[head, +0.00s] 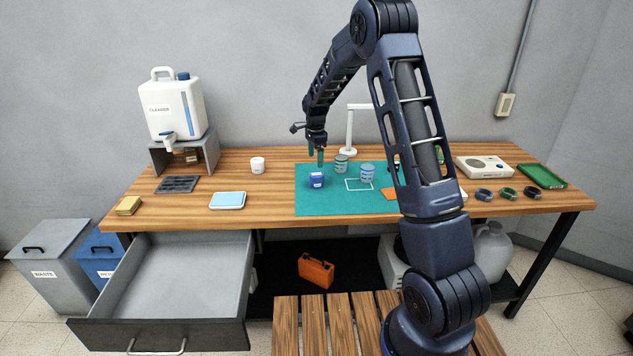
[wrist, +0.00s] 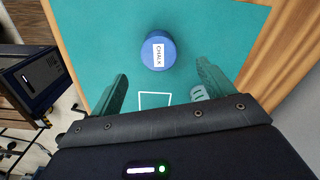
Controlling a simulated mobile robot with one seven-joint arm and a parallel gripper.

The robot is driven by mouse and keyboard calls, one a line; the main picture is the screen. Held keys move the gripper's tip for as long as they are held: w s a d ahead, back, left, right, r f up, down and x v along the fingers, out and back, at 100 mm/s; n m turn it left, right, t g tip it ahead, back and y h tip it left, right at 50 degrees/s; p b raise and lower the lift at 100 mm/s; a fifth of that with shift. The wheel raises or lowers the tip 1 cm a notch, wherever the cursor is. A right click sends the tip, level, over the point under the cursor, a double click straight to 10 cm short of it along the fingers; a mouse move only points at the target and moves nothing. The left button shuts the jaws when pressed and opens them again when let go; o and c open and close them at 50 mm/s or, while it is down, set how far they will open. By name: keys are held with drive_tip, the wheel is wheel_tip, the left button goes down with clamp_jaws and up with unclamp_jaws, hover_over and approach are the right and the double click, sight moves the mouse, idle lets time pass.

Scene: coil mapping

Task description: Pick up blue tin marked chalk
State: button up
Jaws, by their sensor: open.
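The blue tin (head: 316,180) stands on the teal mat (head: 330,205) near the mat's left side. In the wrist view the blue tin (wrist: 158,50) shows a white label reading CHALK, beyond the fingertips and roughly between their lines. My gripper (head: 315,157) hangs above the mat, fingers pointing down, a little behind and above the tin in the head view. In the wrist view my gripper (wrist: 162,88) has its two green fingers wide apart with nothing between them.
A white lamp (head: 350,140) stands behind. A white cup (head: 257,164) and a blue-topped tray (head: 228,200) lie left. An open drawer (head: 180,275) juts out below.

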sight(316, 174)
wheel_tip(316, 174, down, 6)
drive_tip(key=shift+a, duration=0.1)
drive_tip(key=shift+s+f, duration=0.15)
drive_tip(key=shift+f, duration=2.45)
drive_tip(key=shift+c, duration=0.4)
drive_tip(key=c, duration=1)
